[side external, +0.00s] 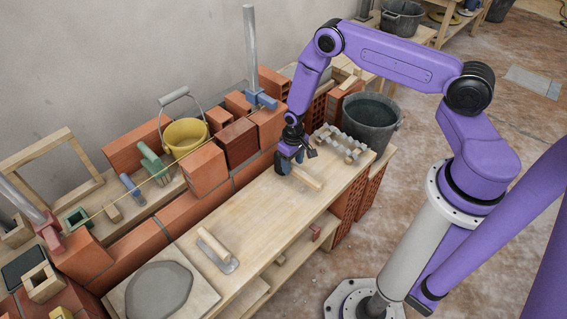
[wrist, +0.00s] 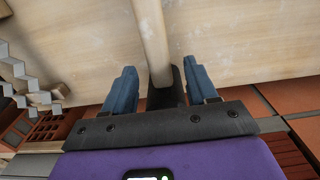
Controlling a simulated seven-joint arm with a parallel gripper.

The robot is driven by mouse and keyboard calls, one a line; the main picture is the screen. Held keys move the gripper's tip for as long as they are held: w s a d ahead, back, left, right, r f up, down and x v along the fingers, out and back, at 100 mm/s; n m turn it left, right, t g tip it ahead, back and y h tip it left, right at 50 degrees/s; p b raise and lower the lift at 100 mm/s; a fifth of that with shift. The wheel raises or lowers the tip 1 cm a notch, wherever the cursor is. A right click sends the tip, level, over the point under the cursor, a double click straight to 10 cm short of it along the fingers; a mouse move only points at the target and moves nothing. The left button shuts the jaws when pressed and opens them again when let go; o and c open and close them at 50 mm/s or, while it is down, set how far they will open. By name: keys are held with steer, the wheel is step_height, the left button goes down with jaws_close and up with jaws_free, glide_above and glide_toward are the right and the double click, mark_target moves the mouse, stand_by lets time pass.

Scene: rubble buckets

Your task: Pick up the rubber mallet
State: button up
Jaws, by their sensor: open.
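The rubber mallet lies on the wooden bench (side external: 240,215). Its pale wooden handle (side external: 306,178) points toward the front right in the side view, and the handle (wrist: 152,40) runs up the picture in the wrist view. Its black head (wrist: 166,95) shows in the wrist view, partly hidden by my gripper's body. My gripper (side external: 286,165) is low over the mallet's head end. In the wrist view my gripper (wrist: 160,72) is open, with one blue finger on each side of the mallet. I cannot tell whether either finger touches it.
A grey toothed piece (side external: 345,143) lies right of the gripper, near a dark bucket (side external: 370,122). A brick wall with a yellow bucket (side external: 185,137) stands behind. A wooden-handled float (side external: 217,252) and a grey mortar patch (side external: 158,292) are at front left. The bench middle is clear.

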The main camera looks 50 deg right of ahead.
mark_target(303, 174)
steer(key=shift+f, duration=1)
jaws_close()
steer(key=shift+r, duration=0.15)
steer(key=shift+w+r, duration=0.1)
steer(key=shift+r, duration=0.25)
step_height(303, 174, up, 2)
steer(key=s+r, duration=0.2)
steer(key=r, duration=0.1)
steer(key=s+r, duration=0.3)
steer(key=shift+a+r, duration=0.1)
steer(key=shift+a, duration=0.05)
steer(key=s+r, duration=0.4)
steer(key=s, duration=0.5)
steer(key=shift+a, duration=0.2)
